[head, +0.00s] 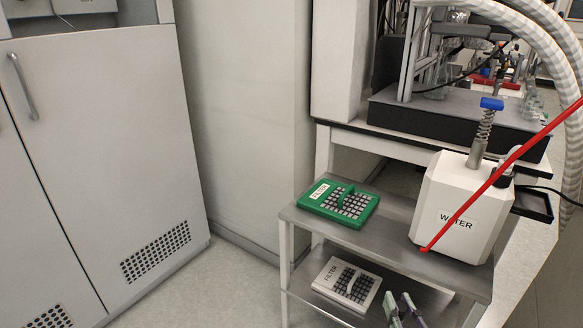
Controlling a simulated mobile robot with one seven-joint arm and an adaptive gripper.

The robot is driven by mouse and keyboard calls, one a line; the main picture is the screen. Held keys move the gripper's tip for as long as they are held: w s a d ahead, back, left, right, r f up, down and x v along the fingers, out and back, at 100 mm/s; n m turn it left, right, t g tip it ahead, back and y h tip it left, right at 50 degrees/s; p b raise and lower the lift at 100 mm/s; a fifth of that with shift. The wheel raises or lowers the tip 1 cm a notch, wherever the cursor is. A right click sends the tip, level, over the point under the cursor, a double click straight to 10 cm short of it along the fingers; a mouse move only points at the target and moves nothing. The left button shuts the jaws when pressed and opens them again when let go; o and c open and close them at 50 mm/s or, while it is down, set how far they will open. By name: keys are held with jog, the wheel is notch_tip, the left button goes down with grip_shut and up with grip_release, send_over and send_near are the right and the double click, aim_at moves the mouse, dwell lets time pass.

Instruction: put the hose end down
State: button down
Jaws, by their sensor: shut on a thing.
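A thin red hose (505,163) runs down from the right edge of the head view, slanting to the left. Its lower end (424,249) shows in front of the bottom left corner of the white container marked WATER (447,218). I cannot tell whether that end touches the container or the shelf top. My gripper is not in view, and the hose's upper part runs out of the picture.
The WATER container stands on the upper shelf of a grey cart (380,248), beside a green FILTER block (338,202). A white FILTER block (346,284) lies on the lower shelf. Ribbed hoses (545,22) arch at upper right. A cabinet (110,150) stands left.

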jog(key=w+a+f+m+h, duration=0.1)
jog(key=w+a+f, duration=0.3)
jog(key=w+f, duration=0.3)
jog(key=w+a+f+h, duration=0.1)
jog(key=w+a+f, duration=0.4)
jog(key=w, duration=0.3)
jog(key=w+a+f, duration=0.2)
jog(key=a, duration=0.5)
jog(key=w+a+f, duration=0.2)
jog(key=w+a, duration=0.1)
jog(key=a, duration=0.4)
jog(key=shift+d, duration=0.15)
